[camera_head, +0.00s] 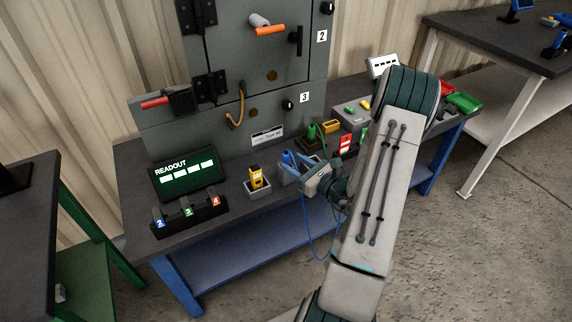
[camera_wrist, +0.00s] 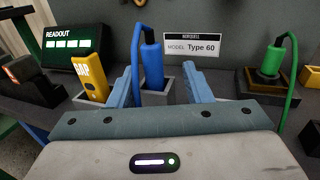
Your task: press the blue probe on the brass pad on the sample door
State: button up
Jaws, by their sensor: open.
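The blue probe (camera_wrist: 152,62) stands upright in a grey holder (camera_wrist: 156,97) on the bench, its blue cable looping over to the left. In the head view the probe (camera_head: 287,157) shows just left of my gripper (camera_head: 307,168). In the wrist view my gripper (camera_wrist: 161,72) is open, with one blue finger on each side of the probe; I cannot tell whether either touches it. The grey cabinet's upper door (camera_head: 245,50) appears closed. A brass-brown disc (camera_head: 272,76) is low on that door, and another (camera_head: 252,112) is on the panel below. No label shows which door is the sample door.
A yellow device (camera_head: 256,178) stands left of the probe, near the readout (camera_head: 186,176). A green probe (camera_head: 311,131) stands to the right. A red-handled lever (camera_head: 156,102) and an orange handle (camera_head: 270,30) stick out from the cabinet. An orange cable (camera_head: 241,105) hangs on its front.

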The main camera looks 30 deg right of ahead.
jog(key=x, duration=0.5)
jog(key=shift+w+a+f, duration=0.15)
jog(key=shift+a+f, duration=0.05)
jog(key=shift+a, duration=0.3)
grip_shut()
